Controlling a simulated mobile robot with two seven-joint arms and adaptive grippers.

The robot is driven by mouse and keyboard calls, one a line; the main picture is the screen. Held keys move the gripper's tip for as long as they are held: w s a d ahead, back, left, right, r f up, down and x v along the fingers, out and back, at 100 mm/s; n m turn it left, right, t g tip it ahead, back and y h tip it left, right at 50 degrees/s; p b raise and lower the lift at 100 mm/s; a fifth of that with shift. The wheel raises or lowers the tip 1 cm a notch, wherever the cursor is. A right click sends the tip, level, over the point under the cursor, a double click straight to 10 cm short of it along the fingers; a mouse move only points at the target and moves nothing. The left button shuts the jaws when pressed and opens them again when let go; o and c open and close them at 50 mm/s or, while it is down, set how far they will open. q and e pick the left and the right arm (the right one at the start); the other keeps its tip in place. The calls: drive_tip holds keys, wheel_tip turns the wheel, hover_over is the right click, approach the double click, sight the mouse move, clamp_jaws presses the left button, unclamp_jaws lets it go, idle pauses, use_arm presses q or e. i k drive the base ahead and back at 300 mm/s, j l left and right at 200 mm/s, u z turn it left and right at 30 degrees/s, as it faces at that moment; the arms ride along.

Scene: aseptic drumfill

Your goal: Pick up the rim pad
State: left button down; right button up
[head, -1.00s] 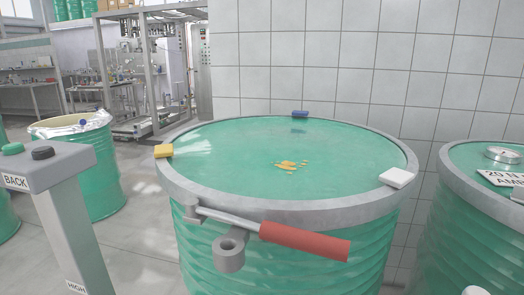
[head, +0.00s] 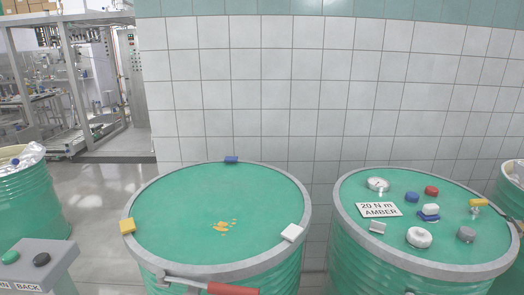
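Three small block-shaped pads sit on the rim of the middle green drum (head: 165,205). A yellow pad (head: 127,226) is at the left, a blue pad (head: 231,160) at the back and a white pad (head: 292,233) at the right front. I cannot tell which of them is the rim pad. On the right drum's lid, a white-topped blue piece (head: 429,213) lies among other small parts. Neither of my grippers is in view.
The middle drum's lid has a yellow spill (head: 223,227) and a red-handled lever (head: 232,289) at its front. The right drum (head: 350,222) carries caps, plugs and a label reading "20 N m AMBER" (head: 379,210). A button post (head: 38,262) stands at lower left. A tiled wall is behind.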

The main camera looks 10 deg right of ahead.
sight(429, 212)
drive_tip(key=z, duration=1.65)
drive_tip(key=u, duration=1.05)
drive_tip(key=l+u, duration=0.15)
drive_tip(key=l, duration=0.25)
drive_tip(key=k+l+u, duration=0.15)
drive_tip(key=l, duration=0.25)
drive_tip(key=k+l+u, duration=0.15)
drive_tip(key=l, duration=0.3)
drive_tip(key=l+u, duration=0.15)
drive_tip(key=l, duration=0.25)
drive_tip(key=k+l+u, duration=0.15)
drive_tip(key=l, duration=0.2)
drive_tip(key=k, duration=0.05)
